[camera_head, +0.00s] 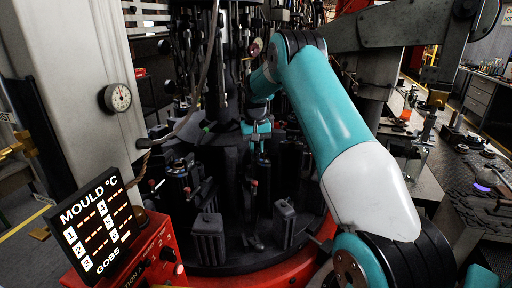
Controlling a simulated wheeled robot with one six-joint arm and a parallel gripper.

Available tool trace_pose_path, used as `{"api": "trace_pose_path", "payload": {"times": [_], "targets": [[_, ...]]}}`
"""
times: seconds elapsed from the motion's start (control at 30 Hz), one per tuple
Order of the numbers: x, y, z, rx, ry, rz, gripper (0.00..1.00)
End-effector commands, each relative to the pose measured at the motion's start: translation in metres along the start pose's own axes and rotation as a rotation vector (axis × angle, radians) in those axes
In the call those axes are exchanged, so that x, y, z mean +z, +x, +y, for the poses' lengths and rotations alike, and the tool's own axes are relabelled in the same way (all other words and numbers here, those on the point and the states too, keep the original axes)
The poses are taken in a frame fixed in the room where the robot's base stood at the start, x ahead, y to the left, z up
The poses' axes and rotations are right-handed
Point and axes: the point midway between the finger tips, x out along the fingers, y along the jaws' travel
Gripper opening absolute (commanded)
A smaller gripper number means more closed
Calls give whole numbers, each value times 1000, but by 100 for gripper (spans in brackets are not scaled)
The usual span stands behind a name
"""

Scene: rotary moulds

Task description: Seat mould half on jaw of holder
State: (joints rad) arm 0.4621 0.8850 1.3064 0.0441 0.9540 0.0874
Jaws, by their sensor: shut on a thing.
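My arm reaches over the rotary machine from the right, and my gripper (261,152) points down near the middle of it. It is shut on a dark thing, seemingly the mould half, which is small and hard to tell from the black machine parts behind it. The holders and their jaws sit among dark parts on the round machine (235,165). I cannot tell which jaw is under the gripper, or whether the held piece touches it.
Dark mould blocks (208,238) and (284,222) stand on the machine's front. A red control box (150,255) with a mould temperature display (97,226) is at lower left. A grey column (85,80) with a dial rises at left. A cluttered workbench (440,165) stands right.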

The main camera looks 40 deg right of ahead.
Motion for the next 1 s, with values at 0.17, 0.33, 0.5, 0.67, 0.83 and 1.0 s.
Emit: {"api": "trace_pose_path", "payload": {"times": [0.17,0.33,0.5,0.67,0.83,1.0], "targets": [[-2,-5,0,-1,0,9,23],[-1,-4,0,-1,0,6,48],[1,3,0,0,0,-5,48],[0,-5,0,0,0,0,48],[-1,-35,0,-1,0,6,48],[-1,-80,0,-1,0,8,48]]}}
